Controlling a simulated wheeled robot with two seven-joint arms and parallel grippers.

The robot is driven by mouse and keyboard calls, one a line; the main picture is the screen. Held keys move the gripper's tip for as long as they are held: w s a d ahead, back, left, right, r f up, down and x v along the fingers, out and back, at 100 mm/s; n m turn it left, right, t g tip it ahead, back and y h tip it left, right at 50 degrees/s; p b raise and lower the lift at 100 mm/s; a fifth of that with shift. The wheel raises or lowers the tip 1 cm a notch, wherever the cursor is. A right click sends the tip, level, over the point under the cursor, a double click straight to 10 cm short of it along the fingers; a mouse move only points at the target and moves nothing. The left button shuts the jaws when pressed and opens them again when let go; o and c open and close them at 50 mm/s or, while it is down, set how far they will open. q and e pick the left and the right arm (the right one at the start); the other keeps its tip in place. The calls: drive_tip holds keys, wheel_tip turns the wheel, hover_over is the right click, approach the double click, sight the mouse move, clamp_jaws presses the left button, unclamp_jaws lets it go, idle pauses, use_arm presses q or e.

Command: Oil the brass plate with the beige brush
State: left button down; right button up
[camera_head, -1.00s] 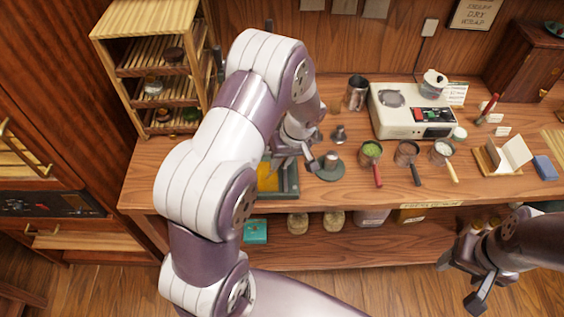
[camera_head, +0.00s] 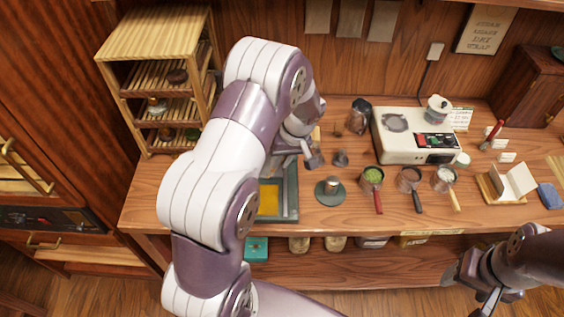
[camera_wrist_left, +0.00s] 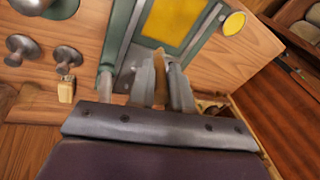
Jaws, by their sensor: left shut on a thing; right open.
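The brass plate (camera_head: 268,200) is a yellow square set in a grey-green frame (camera_head: 292,194) on the counter. It also shows at the top of the left wrist view (camera_wrist_left: 174,20). My left gripper (camera_head: 312,158) is mostly hidden by its own arm in the head view, just beyond the frame. In the left wrist view my left gripper (camera_wrist_left: 161,75) is shut on a slim tan piece, seemingly the beige brush (camera_wrist_left: 160,62). Its far end points toward the plate; I cannot tell whether it touches. My right gripper (camera_head: 488,302) is open and empty near the bottom right, in front of the counter.
A green round base with a metal knob (camera_head: 331,188) stands right of the frame. Several small pans, including one with green contents (camera_head: 373,175), sit further right before a cream appliance (camera_head: 413,137). A wooden rack (camera_head: 160,80) stands at left. A yellow disc (camera_wrist_left: 234,23) shows beside the frame.

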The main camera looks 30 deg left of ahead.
use_arm(q)
drive_tip(key=shift+r, duration=0.6)
drive_tip(key=shift+w+a+r+p, duration=0.1)
drive_tip(key=shift+w+r+p, duration=0.05)
drive_tip(key=shift+r+p, duration=0.35)
drive_tip(key=shift+w+r+p, duration=0.15)
drive_tip(key=shift+r+p, duration=0.3)
drive_tip(key=shift+p, duration=0.05)
drive_tip(key=shift+s+r, duration=0.1)
drive_tip(key=shift+r, duration=0.15)
drive_tip(key=shift+s+r, duration=0.15)
